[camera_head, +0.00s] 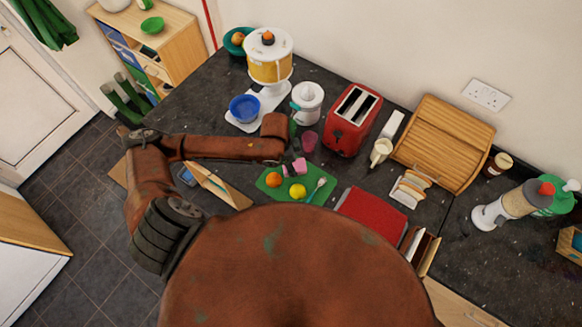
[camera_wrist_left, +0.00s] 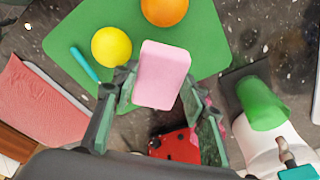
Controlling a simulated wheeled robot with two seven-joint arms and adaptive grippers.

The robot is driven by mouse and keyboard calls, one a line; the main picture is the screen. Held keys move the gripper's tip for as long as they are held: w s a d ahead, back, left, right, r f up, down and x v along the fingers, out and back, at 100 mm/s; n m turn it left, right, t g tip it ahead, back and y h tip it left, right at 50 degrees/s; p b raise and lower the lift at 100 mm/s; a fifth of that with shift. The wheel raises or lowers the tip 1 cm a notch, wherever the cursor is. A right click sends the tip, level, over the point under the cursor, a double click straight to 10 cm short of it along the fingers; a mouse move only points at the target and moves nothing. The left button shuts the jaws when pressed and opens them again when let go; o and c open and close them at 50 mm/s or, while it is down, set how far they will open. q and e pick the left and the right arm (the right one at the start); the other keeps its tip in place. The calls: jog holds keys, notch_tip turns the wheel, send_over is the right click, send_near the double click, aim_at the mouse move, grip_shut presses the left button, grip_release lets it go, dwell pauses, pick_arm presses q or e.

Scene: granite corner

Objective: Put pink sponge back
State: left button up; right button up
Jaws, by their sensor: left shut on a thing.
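The pink sponge (camera_wrist_left: 162,73) is a small pale pink block between the two fingers of my left gripper (camera_wrist_left: 160,88) in the left wrist view. The gripper is shut on it. The sponge is over the edge of the green board (camera_wrist_left: 205,30); its height above the board is hard to judge. In the head view the sponge (camera_head: 299,165) shows small and pink at the end of my left arm, at the back of the green board (camera_head: 326,178). My right gripper is not in view.
An orange (camera_head: 273,180) and a lemon (camera_head: 298,191) lie on the board, with a thin utensil (camera_head: 317,188) beside them. A pink cup (camera_head: 309,141), a white lidded pot (camera_head: 307,100) and a red toaster (camera_head: 352,120) stand behind.

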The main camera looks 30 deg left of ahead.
pick_arm(q)
jog(key=shift+w+a+f, duration=0.1)
jog(key=shift+w+f, duration=0.1)
jog(key=shift+f, duration=1.7)
jog(key=shift+f+p, duration=0.1)
jog(key=shift+p, duration=0.2)
jog(key=o, duration=1.6)
jog(key=shift+c, duration=0.2)
